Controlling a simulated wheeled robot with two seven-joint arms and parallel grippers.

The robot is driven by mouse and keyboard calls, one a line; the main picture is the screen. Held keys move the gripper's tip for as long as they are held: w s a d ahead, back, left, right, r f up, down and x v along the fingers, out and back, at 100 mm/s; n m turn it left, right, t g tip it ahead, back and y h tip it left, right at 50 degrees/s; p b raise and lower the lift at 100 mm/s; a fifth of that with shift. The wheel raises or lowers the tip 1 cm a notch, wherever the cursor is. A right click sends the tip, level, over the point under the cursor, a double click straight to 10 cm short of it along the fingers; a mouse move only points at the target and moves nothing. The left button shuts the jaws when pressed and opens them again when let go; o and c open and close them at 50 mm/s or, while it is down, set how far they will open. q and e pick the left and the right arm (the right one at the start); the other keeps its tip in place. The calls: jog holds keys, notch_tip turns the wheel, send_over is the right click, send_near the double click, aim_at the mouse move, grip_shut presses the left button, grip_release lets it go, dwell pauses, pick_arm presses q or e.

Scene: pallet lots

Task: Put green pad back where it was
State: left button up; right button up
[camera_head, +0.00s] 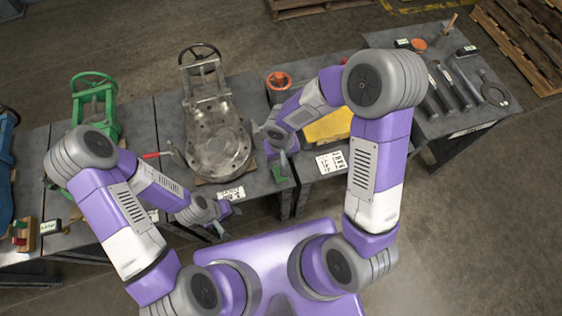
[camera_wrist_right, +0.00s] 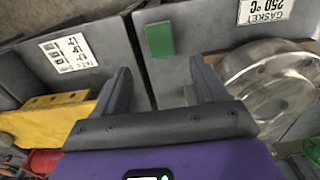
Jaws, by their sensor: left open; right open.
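The green pad (camera_head: 278,178) lies near the front right corner of the grey table that bears the big metal valve. In the right wrist view the pad (camera_wrist_right: 159,39) is a small green rectangle close to the table's edge, beyond the fingertips and roughly in line with the gap between them. My right gripper (camera_head: 272,150) is open and empty, over the right part of that table; its fingers also show in the wrist view (camera_wrist_right: 160,72). One finger partly covers the pad in the head view. My left gripper (camera_head: 231,218) is open and empty, low by the table's front edge.
The metal valve (camera_head: 217,143) stands left of the pad. A gasket label (camera_head: 231,193) is on the front edge. A green valve (camera_head: 94,100) stands further left.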

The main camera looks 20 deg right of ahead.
aim_at(279, 180)
jog(key=s+f+m+y, duration=0.3)
jog(key=s+f+y, duration=0.1)
jog(key=s+f, duration=0.6)
notch_tip(279, 180, down, 3)
jog(key=shift+a+r+t, duration=0.2)
jog(key=shift+a+t, duration=0.1)
jog(key=shift+a, duration=0.05)
jog(key=shift+w, duration=0.1)
jog(key=shift+r+p, duration=0.2)
jog(key=shift+p, duration=0.15)
